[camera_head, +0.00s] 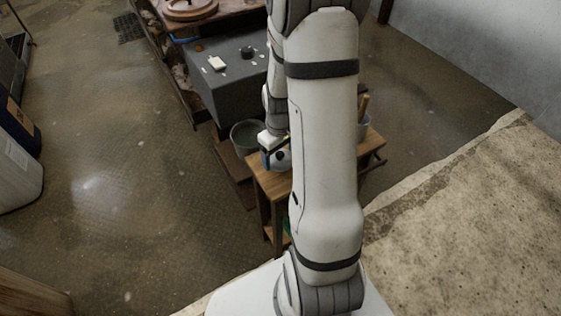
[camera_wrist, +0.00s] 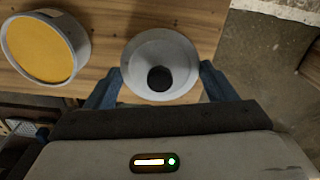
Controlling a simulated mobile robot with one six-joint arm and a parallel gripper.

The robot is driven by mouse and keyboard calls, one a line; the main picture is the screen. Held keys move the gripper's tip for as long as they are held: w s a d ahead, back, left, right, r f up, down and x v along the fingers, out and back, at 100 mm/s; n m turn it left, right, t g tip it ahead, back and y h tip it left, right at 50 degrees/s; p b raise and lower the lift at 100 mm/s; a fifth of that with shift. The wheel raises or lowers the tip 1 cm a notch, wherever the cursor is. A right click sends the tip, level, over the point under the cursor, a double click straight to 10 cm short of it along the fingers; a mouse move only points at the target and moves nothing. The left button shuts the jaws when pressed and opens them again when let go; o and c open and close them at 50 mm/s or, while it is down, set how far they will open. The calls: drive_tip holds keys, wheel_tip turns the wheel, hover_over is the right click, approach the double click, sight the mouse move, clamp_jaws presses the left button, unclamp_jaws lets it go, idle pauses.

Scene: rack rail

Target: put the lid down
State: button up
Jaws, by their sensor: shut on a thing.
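The lid (camera_wrist: 152,52) is a round, pale grey-white disc with a black knob in its middle. In the wrist view it sits between the two blue fingers of my gripper (camera_wrist: 160,69), which is shut on it. A wooden table top lies beneath it; I cannot tell whether the lid touches it. In the head view my gripper (camera_head: 272,148) is over the left part of a small wooden table (camera_head: 263,183), mostly hidden behind my arm.
A round pale container with a yellow-orange inside (camera_wrist: 40,50) stands left of the lid in the wrist view. In the head view a grey bucket (camera_head: 240,139) stands beyond the table, near a dark grey block (camera_head: 230,85) with small items. Open floor lies left.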

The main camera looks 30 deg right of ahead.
sight(280, 160)
drive_tip(key=shift+f, duration=1.7)
drive_tip(key=shift+b, duration=0.3)
drive_tip(key=shift+f, duration=0.15)
drive_tip(key=o, duration=1)
